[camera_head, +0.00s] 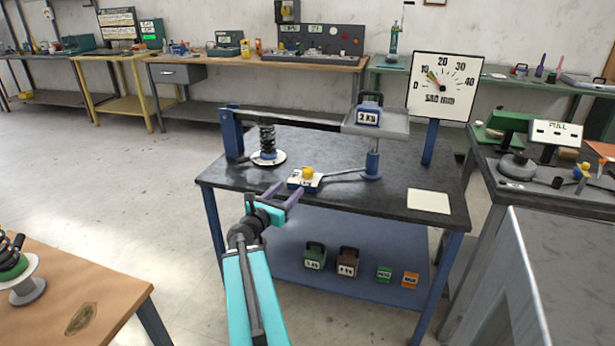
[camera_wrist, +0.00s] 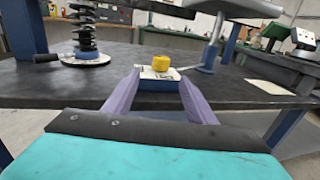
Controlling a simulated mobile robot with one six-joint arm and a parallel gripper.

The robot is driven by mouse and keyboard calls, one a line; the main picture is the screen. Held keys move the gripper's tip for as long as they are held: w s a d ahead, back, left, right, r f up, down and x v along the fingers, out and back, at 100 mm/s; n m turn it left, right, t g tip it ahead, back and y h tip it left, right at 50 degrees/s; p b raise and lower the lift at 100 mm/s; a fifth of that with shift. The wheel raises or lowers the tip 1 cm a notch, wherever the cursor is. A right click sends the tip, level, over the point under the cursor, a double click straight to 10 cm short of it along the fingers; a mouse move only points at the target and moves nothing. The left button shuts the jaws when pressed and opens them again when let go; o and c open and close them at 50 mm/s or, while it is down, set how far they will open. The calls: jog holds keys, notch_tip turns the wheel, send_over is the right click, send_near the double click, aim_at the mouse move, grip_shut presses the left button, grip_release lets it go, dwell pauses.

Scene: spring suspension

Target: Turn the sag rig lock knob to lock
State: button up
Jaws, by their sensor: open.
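The sag rig lock knob (camera_head: 307,172) is a small yellow knob on a low block (camera_head: 305,181) with a white labelled top, on the dark bench (camera_head: 400,190). The label is too small to read. In the wrist view the knob (camera_wrist: 160,62) is upright, just beyond my fingertips. My gripper (camera_head: 287,192) is open and empty, with its purple fingers pointing at the block. In the wrist view my gripper (camera_wrist: 159,82) has one finger on either side of the block's near face. I cannot tell whether the fingers touch it.
A black spring (camera_head: 267,140) on a white disc stands left of the knob. A 2 KG weight (camera_head: 370,109) sits on the raised tray to the right, near a dial gauge (camera_head: 446,85). A pale card (camera_head: 428,201) lies on the bench's right. Several weights rest on the lower shelf (camera_head: 345,255).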

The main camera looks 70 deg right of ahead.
aim_at(305, 174)
jog(key=shift+s+d+f+b, duration=0.2)
jog(key=shift+d+b, duration=0.3)
jog(key=shift+b, duration=0.5)
jog(key=d+b, duration=0.2)
jog(key=b, duration=0.3)
jog(key=shift+s+r+b, duration=0.1)
jog(key=shift+b, duration=0.2)
jog(key=shift+s+d+r, duration=0.1)
jog(key=shift+s+d, duration=0.15)
jog(key=shift+d, duration=1.55)
jog(key=shift+s+d, duration=0.2)
jog(key=shift+d, duration=1.65)
jog(key=shift+s+d+r, duration=0.1)
jog(key=shift+s+d, duration=0.15)
jog(key=shift+d, duration=1.55)
jog(key=c, duration=0.9)
jog(key=shift+a+f, duration=0.1)
jog(key=shift+a, duration=0.15)
jog(key=shift+c, duration=0.7)
jog(key=shift+d, duration=0.2)
